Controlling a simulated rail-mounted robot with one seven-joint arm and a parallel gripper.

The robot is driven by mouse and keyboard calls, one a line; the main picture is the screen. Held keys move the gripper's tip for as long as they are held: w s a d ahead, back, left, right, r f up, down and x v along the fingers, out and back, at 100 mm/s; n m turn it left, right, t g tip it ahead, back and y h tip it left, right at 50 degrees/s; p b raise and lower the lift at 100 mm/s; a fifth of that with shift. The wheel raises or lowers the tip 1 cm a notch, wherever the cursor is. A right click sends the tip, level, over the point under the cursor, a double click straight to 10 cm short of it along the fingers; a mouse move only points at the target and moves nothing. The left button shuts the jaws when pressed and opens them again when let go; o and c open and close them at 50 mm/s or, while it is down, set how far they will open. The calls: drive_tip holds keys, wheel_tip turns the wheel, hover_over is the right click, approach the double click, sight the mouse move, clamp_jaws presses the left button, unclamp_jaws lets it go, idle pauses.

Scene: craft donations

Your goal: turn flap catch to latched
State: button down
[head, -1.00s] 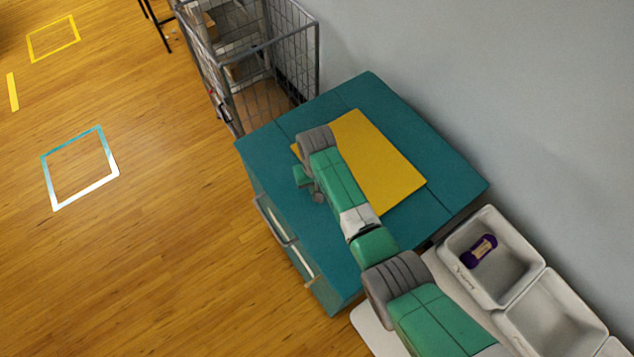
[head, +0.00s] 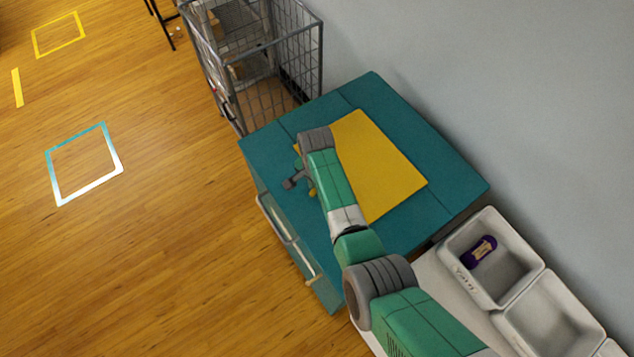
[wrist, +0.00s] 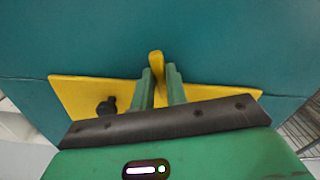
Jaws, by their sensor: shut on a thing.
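The flap catch (wrist: 156,62) is a yellow lever that shows between my two green fingers in the wrist view. My gripper (wrist: 159,78) is shut on it, and the lever's rounded end sticks out past the fingertips. Behind it is a flat yellow plate (wrist: 75,92) with a black knob (wrist: 107,106) to the left of my fingers. In the head view the yellow plate (head: 385,165) lies on the top of a teal cabinet (head: 440,185).
A wire cage trolley (head: 322,60) stands behind the cabinet. Grey bins (head: 520,250) stand at the right, one holding a purple yarn bundle (head: 479,252). A grey wall (head: 520,90) bounds the right side. The wooden floor (head: 130,260) at left is open, with taped outlines.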

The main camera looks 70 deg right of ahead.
drive_tip(key=shift+w+m, duration=0.1)
drive_tip(key=shift+m, duration=1.8)
drive_tip(key=c, duration=1.4)
unclamp_jaws()
wheel_tip(320, 180, up, 8)
drive_tip(key=shift+f+p, duration=0.1)
drive_tip(key=shift+p, duration=0.25)
